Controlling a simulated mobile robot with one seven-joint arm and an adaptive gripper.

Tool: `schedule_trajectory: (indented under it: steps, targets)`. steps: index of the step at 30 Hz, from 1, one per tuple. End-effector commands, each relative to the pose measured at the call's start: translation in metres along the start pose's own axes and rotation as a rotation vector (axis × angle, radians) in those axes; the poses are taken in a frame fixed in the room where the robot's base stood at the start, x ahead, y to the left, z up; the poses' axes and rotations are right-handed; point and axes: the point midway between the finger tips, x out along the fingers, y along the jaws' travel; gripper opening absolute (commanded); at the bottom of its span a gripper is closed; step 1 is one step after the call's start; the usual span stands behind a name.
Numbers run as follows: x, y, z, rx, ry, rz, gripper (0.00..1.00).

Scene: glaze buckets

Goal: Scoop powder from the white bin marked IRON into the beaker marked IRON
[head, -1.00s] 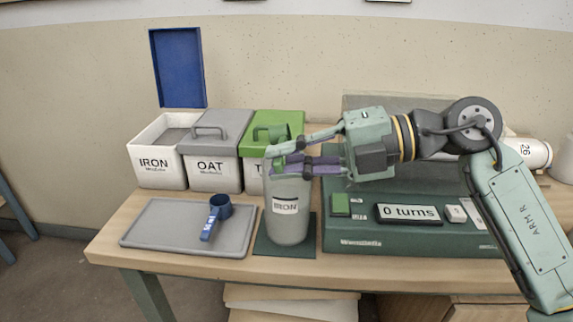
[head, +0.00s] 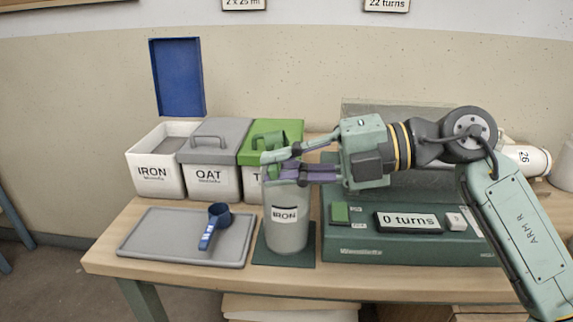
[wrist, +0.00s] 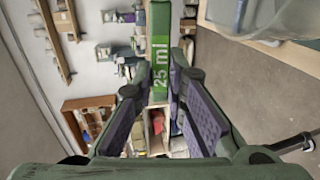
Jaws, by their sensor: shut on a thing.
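My gripper (head: 290,163) is shut on the green handle marked 25 ml (wrist: 159,55), which shows between the fingers in the wrist view. In the head view the fingers are at the rim of the clear beaker marked IRON (head: 287,232), at its top. The held tool's cup is hard to make out there, and I cannot tell whether it holds powder. The beaker stands upright on a dark green pad. The white bin marked IRON (head: 155,180) is at the back left, its blue lid (head: 177,77) raised. Grey powder (head: 166,147) shows inside.
The OAT bin (head: 212,184) with its grey lid and a green-lidded bin (head: 283,134) stand beside the IRON bin, both closed. A blue scoop (head: 216,220) lies on the grey tray (head: 150,240). A green machine reading 0 turns (head: 408,220) fills the right.

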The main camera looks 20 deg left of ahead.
Motion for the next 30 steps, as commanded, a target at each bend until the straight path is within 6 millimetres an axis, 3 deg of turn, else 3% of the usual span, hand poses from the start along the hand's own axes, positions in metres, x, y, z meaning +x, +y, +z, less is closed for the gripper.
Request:
schedule_trajectory:
  steps: [30]
  targets:
    - [0.0005,-0.0016,0.0001,0.000,0.000,0.099,0.00]
